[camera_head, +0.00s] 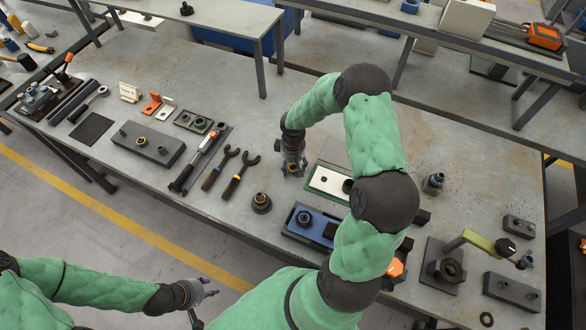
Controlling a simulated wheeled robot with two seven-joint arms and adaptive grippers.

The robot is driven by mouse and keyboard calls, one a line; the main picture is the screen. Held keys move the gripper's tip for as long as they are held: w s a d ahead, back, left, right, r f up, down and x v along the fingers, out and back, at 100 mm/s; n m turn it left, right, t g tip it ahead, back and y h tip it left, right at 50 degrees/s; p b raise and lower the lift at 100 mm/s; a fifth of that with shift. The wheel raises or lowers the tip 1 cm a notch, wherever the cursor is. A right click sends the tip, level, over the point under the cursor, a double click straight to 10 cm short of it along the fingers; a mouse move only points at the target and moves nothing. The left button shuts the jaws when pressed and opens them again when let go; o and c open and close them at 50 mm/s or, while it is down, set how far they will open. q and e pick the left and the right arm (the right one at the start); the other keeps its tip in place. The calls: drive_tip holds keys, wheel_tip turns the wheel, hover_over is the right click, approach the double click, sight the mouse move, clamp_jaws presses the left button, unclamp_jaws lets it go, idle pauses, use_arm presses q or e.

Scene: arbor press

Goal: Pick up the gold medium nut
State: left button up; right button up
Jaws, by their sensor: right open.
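My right gripper (292,170) points down over the table, left of the green-edged plate, and is open. A small gold patch shows at its fingertips; it may be the gold medium nut, but the gripper mostly hides it and I cannot tell whether they touch. Another small gold nut-like piece (142,141) sits on a dark block at the left. A dark round flanged piece (262,203) with a gold centre stands left of and nearer than the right gripper. My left gripper (207,287) is at the lower left, off the table's front edge; its finger opening is unclear.
My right arm hides part of the table. Bare table lies around the flanged piece.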

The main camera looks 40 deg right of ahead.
drive_tip(key=shift+f, duration=0.25)
clamp_jaws()
drive_tip(key=shift+r, duration=0.2)
